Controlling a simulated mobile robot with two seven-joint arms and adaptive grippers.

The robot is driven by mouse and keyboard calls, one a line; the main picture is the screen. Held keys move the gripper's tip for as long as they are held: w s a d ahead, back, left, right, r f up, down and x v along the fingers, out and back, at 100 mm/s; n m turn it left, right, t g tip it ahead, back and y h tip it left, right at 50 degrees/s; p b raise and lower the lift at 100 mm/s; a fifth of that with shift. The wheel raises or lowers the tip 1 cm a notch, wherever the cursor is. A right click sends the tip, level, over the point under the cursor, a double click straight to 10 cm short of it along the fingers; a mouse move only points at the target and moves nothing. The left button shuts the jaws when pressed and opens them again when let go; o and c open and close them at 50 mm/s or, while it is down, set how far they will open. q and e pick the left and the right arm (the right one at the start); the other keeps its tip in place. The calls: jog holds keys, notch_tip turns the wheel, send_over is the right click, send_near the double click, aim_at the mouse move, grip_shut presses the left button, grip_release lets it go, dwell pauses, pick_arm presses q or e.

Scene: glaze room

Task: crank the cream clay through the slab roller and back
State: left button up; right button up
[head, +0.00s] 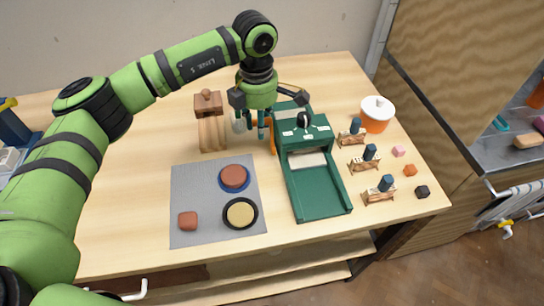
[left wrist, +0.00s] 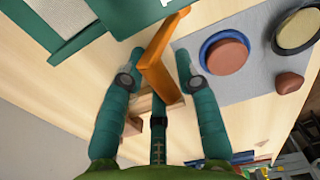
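The green slab roller (head: 320,197) stands right of the table's middle, its bed reaching toward the front edge. A pale cream slab (head: 306,160) lies on the bed close against the roller housing. An orange crank arm (head: 273,143) is on the roller's left side, partly hidden by my gripper. My left gripper (head: 252,130) points down beside the roller, at the crank. In the left wrist view the orange crank (left wrist: 157,60) lies between the spread teal fingers of the gripper (left wrist: 158,62); I see no clear grip on it. My right gripper is not in view.
Left of the roller are a grey mat (head: 190,182) with a brown disc (head: 234,177), a cream disc (head: 240,213) and a reddish lump (head: 187,220), and a wooden box (head: 210,130).

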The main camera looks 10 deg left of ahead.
pick_arm(q)
jog(key=shift+s+d, duration=0.1)
jog(key=shift+s, duration=0.1)
jog(key=shift+s+d+r+p, duration=0.2)
jog(key=shift+s+r, duration=0.1)
jog(key=shift+s, duration=0.25)
jog(key=shift+s+d+r+p, duration=0.2)
jog(key=shift+s+r, duration=0.1)
jog(key=shift+s, duration=0.25)
jog(key=shift+s+d+f, duration=0.1)
jog(key=shift+s+d, duration=0.2)
jog(key=shift+s, duration=0.35)
jog(key=shift+s+d, duration=0.3)
jog(key=shift+s, duration=0.35)
